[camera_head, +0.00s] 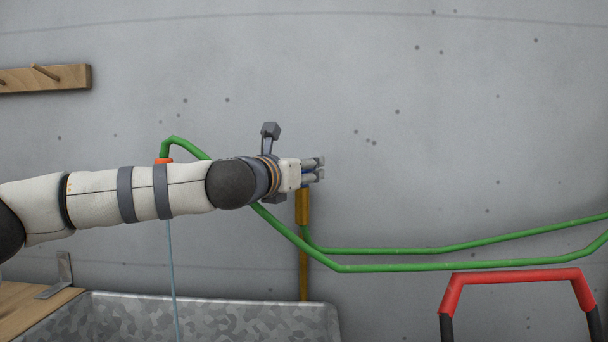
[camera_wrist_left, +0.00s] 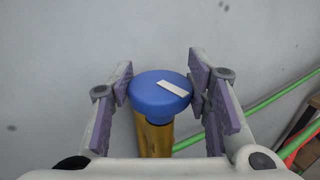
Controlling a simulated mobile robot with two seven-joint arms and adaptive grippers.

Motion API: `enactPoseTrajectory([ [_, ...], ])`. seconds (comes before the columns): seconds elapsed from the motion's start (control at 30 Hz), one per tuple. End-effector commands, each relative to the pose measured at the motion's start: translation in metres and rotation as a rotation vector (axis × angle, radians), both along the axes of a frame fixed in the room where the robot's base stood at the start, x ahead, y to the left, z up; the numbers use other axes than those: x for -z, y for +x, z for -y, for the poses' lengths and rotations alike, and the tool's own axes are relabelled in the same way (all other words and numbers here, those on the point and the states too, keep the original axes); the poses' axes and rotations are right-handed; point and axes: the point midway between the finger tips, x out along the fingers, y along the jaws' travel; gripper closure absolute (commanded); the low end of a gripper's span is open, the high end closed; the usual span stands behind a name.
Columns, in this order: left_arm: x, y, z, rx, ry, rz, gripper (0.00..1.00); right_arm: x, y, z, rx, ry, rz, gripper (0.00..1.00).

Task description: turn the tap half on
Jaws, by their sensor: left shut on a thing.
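The tap has a round blue knob (camera_wrist_left: 160,92) with a white mark on top, over a brass body (camera_wrist_left: 154,137). In the head view its brass body (camera_head: 302,206) stands against the wall, and the knob is mostly hidden by my gripper. My left gripper (camera_head: 318,170) reaches in from the left and is shut on the knob. In the wrist view its purple pads (camera_wrist_left: 164,93) flank the knob on both sides. The white mark slants toward the right pad. A thin pale-blue stream (camera_head: 172,260) drops from an orange spout (camera_head: 164,160). My right gripper is not in view.
Green pipes (camera_head: 420,250) run along the grey wall right of the tap. A galvanised trough (camera_head: 210,318) stands below. A red-and-black handle frame (camera_head: 515,276) is at lower right, and a wooden peg rail (camera_head: 45,78) at upper left. The wall above the tap is clear.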

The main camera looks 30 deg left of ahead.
Motion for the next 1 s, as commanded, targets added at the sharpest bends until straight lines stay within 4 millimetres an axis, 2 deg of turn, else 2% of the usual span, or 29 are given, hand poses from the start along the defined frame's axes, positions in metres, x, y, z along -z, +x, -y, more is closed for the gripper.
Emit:
enactPoseTrajectory([
  [0.03,0.008,0.003,0.002,-0.040,0.003,-0.011,0.84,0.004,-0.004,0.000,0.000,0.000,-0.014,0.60],
  [0.6,0.005,0.002,0.001,-0.581,0.001,-0.007,0.84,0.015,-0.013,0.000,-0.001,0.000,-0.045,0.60],
  [1.0,0.006,0.002,0.000,-0.863,0.000,-0.009,0.84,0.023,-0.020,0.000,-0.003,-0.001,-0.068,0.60],
])
